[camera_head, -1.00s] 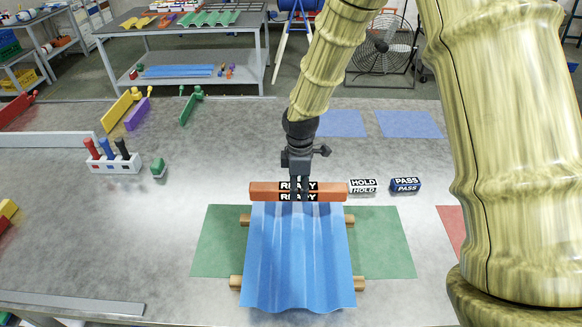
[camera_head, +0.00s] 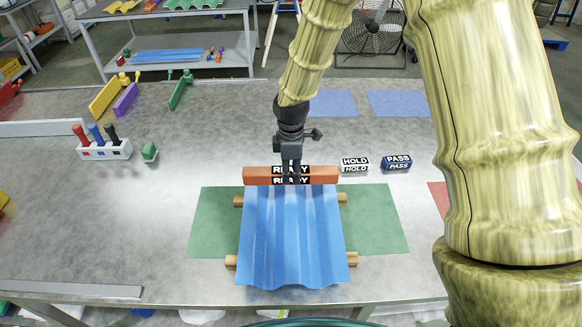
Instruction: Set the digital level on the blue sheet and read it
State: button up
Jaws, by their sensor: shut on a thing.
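The digital level is an orange bar (camera_head: 261,176) with black READY labels on its top and front. My gripper (camera_head: 291,178) comes down from above and is shut on the middle of the level. The fingers partly cover the labels. The blue corrugated sheet (camera_head: 292,240) lies on two wooden bars (camera_head: 343,259), with its ridges running toward me. The level lies crosswise over the far end of the sheet and hides that edge. I cannot tell whether the level touches the sheet or hangs just above it.
A green mat (camera_head: 383,225) lies under the sheet. White HOLD (camera_head: 355,164) and blue PASS (camera_head: 397,163) blocks stand just right of the level. A marker holder (camera_head: 104,150) and a small green object (camera_head: 150,152) are at left. My arm covers the right side.

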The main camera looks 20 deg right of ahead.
aim_at(291, 179)
jog(key=shift+w+f, duration=0.2)
jog(key=shift+f, duration=0.7)
jog(key=shift+s+f+b, duration=0.15)
jog(key=shift+f+b, duration=0.45)
jog(key=shift+f, duration=0.25)
jog(key=shift+f+b, duration=0.45)
jog(key=shift+f, duration=0.85)
jog(key=shift+f, duration=0.2)
jog(key=o, duration=1.3)
notch_tip(291, 179, up, 12)
jog(key=shift+f, duration=0.1)
